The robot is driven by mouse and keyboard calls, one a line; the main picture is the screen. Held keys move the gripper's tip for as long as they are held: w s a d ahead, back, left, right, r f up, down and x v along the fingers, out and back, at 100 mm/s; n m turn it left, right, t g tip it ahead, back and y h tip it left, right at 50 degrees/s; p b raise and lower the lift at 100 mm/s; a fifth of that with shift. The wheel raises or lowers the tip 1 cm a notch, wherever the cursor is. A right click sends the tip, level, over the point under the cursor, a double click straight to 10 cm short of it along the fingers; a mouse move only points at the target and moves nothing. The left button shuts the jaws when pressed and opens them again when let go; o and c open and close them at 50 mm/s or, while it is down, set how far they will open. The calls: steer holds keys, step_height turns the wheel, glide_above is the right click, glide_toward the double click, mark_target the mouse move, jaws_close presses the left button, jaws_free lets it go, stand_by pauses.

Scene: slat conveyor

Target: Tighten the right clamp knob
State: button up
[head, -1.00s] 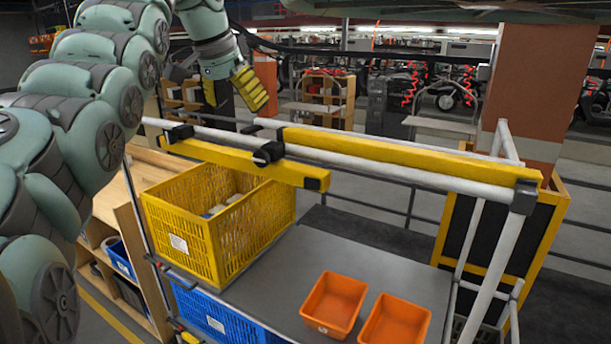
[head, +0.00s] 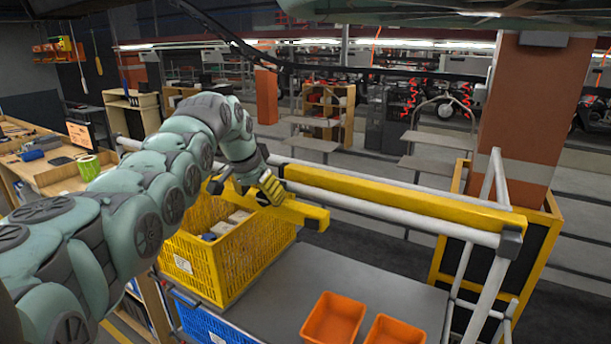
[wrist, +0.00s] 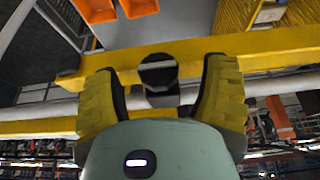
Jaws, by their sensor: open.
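A round black clamp knob (wrist: 158,70) is in the middle of the wrist view, in front of a short yellow beam (wrist: 265,50). My gripper (wrist: 160,82) is open, with one yellow ribbed finger on each side of the knob. Gaps show between the fingers and the knob. In the head view my gripper (head: 268,190) is at the short yellow beam (head: 300,212), above the yellow crate. The gripper hides the knob there, and my arm hides the left part of the beam.
A white rail with a long yellow beam (head: 400,195) runs to the right. Below are a yellow crate (head: 215,265) with contents, a grey surface (head: 285,295), and two orange bins (head: 333,318) (head: 395,331). A brick-coloured pillar (head: 520,110) stands at the back right.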

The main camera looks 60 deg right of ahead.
steer(key=shift+s+d+f+p, duration=0.15)
steer(key=shift+d+f+p, duration=0.1)
steer(key=shift+f+p, duration=0.35)
steer(key=shift+o, duration=0.3)
steer(key=c, duration=1.3)
steer(key=shift+o, duration=0.2)
steer(key=b, duration=0.3)
steer(key=shift+f, duration=0.4)
steer(key=b, duration=0.3)
steer(key=shift+t, duration=0.4)
steer(key=shift+b, duration=0.5)
steer(key=shift+r+t+b, duration=0.3)
steer(key=shift+r, duration=0.05)
